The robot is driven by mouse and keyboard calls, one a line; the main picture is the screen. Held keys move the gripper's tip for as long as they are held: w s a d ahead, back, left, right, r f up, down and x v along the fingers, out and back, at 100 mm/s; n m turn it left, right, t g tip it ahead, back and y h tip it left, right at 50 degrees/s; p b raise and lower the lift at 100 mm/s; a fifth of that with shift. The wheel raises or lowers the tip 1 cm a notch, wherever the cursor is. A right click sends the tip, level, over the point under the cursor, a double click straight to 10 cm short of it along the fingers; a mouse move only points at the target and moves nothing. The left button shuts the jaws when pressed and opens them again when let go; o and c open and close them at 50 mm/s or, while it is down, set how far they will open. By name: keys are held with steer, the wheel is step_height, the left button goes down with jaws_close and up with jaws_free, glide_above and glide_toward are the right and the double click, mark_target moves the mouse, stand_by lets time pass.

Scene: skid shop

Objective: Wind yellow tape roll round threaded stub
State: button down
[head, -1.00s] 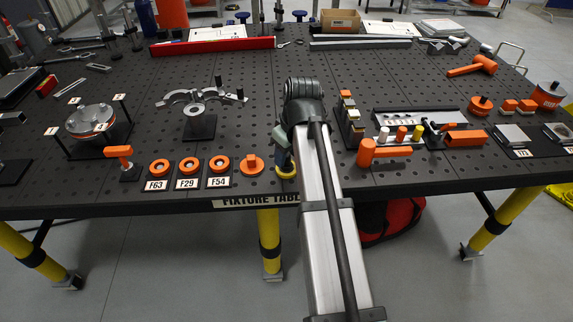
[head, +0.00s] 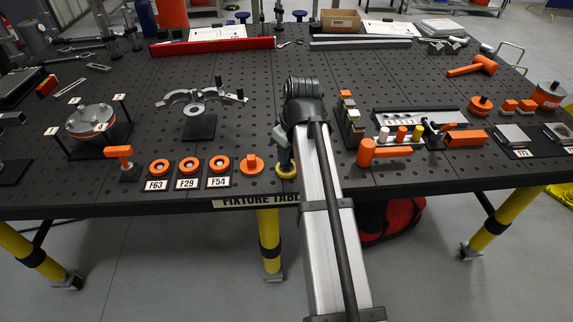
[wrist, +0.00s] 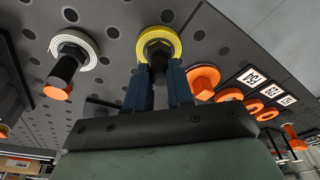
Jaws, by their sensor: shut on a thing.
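In the head view the yellow tape roll (head: 287,172) shows near the front edge. My gripper (wrist: 163,68) has its blue fingers shut on a dark piece at the middle of the roll. In the head view my gripper (head: 286,160) is mostly hidden by my arm. I cannot single out the threaded stub for certain; the dark piece between the fingers is partly covered.
A white ring with a dark post and orange end (wrist: 68,64) stands to one side in the wrist view. An orange knob (head: 252,165) and orange rings on labelled plates (head: 189,167) lie left of my gripper.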

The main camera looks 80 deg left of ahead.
steer(key=shift+r, duration=0.15)
steer(key=shift+r, duration=2.85)
steer(key=shift+w, duration=0.25)
steer(key=w+a+r, duration=0.3)
steer(key=a, duration=0.5)
steer(key=w+a+r, duration=0.2)
steer(key=w+a, duration=0.1)
steer(key=a, duration=0.6)
steer(key=shift+w+r, duration=0.4)
steer(key=shift+a+f, duration=0.15)
steer(key=shift+f, duration=2.1)
steer(key=shift+s+a, duration=0.45)
steer(key=shift+a, duration=0.05)
